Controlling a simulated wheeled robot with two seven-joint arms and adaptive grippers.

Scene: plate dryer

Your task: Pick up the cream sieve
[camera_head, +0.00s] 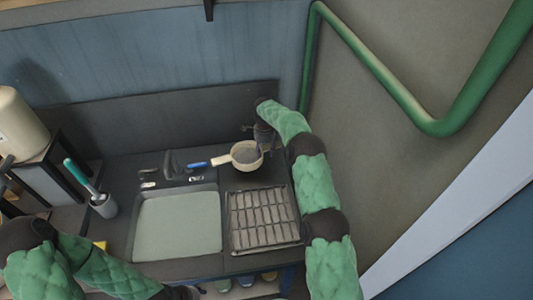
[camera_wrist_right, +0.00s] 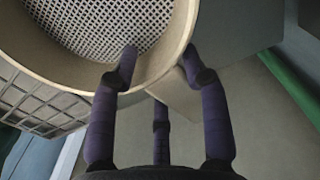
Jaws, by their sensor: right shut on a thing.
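The cream sieve (camera_head: 246,154) is a round bowl with a grey mesh, just behind the drainer grid in the head view. My right gripper (camera_head: 263,137) is at the right side of its rim. In the right wrist view, the sieve (camera_wrist_right: 95,25) fills the upper left, and my right gripper (camera_wrist_right: 158,72) is shut on its cream wall, with one finger inside over the mesh and others outside. Whether the sieve touches the counter is unclear. My left arm reaches along the lower left of the head view; its gripper is not visible.
A sink basin (camera_head: 178,224) lies left of a slatted drainer grid (camera_head: 262,218). A faucet (camera_head: 172,166) and a blue handle (camera_head: 196,165) are behind the basin. A brush holder (camera_head: 104,206) stands left. A green pipe (camera_head: 375,66) runs along the right wall.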

